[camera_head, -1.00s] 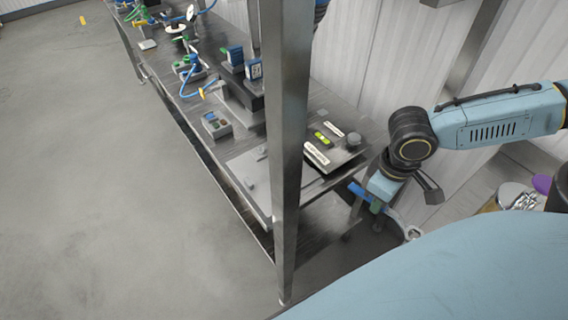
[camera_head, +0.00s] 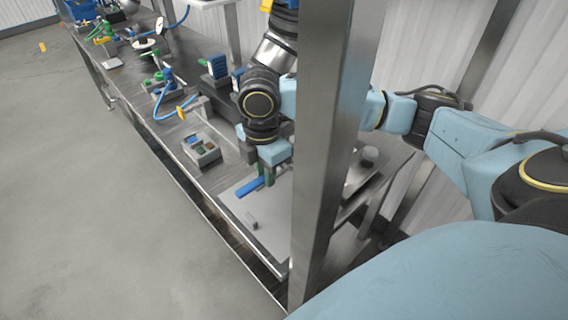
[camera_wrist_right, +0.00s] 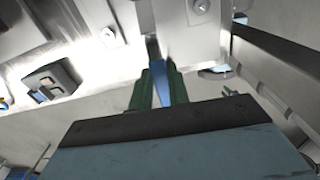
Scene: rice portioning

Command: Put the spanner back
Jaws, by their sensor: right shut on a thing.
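The spanner shows as a blue handle (camera_head: 252,188) at my right gripper, over the pale plate at the near end of the bench. My right gripper (camera_head: 271,173) is shut on this handle. In the right wrist view the blue handle (camera_wrist_right: 161,88) sits between the green fingers (camera_wrist_right: 159,78). I cannot tell whether the spanner touches the plate. My left gripper is not in view.
The metal post (camera_head: 335,150) stands close in front of my right arm. A grey box with buttons (camera_head: 201,149) is left of the gripper. The pale plate (camera_head: 272,228) has a small grey block on it. Fixtures and blue hoses fill the far bench.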

